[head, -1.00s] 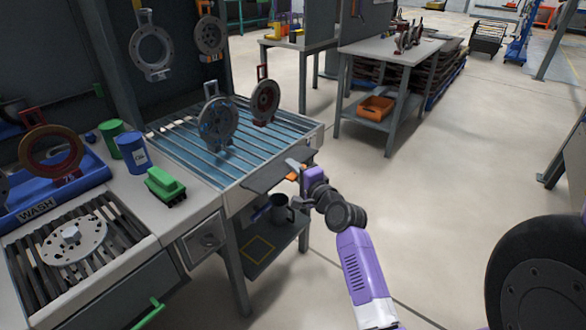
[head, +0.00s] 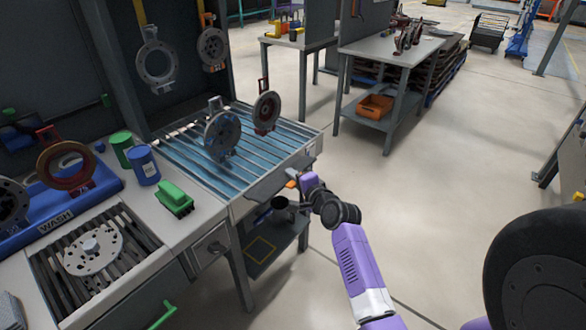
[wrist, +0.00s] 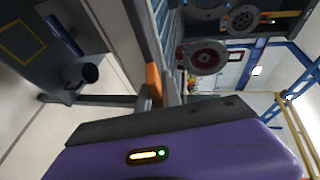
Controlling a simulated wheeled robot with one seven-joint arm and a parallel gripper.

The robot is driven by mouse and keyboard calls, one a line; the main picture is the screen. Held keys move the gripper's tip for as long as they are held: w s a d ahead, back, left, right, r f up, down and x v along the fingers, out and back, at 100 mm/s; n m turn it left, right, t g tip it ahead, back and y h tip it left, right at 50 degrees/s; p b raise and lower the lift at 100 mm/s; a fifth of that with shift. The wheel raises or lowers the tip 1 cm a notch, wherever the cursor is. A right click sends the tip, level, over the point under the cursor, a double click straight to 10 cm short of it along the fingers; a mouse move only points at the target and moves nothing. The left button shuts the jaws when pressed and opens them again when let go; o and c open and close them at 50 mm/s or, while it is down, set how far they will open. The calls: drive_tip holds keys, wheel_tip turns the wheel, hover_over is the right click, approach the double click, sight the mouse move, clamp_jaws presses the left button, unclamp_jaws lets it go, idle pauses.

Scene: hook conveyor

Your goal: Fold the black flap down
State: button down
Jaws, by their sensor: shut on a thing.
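The black flap (head: 270,182) hangs off the front edge of the slatted blue table, at its right end, and slopes down and outward. My gripper (head: 292,184) is at the flap's outer right corner, beside a small orange tab (head: 290,184). It is shut on the flap's edge there; the exact contact is small and partly hidden by my wrist. In the wrist view the orange tab (wrist: 153,82) lies right next to my fingers (wrist: 168,92).
The slatted table (head: 255,150) carries upright discs. A green brush (head: 174,197) and a blue can (head: 143,165) are on the counter to the left. Open floor lies to the right.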

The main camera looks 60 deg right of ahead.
drive_tip(key=r+p, duration=0.1)
drive_tip(key=p, duration=0.2)
drive_tip(key=shift+w+g+y, duration=0.1)
drive_tip(key=shift+g+y, duration=0.2)
drive_tip(key=shift+f+g+p, duration=0.2)
drive_tip(key=shift+g+p, duration=0.1)
drive_tip(key=shift+p, duration=0.55)
drive_tip(key=c, duration=1.5)
unclamp_jaws()
drive_tip(key=shift+v, duration=3.95)
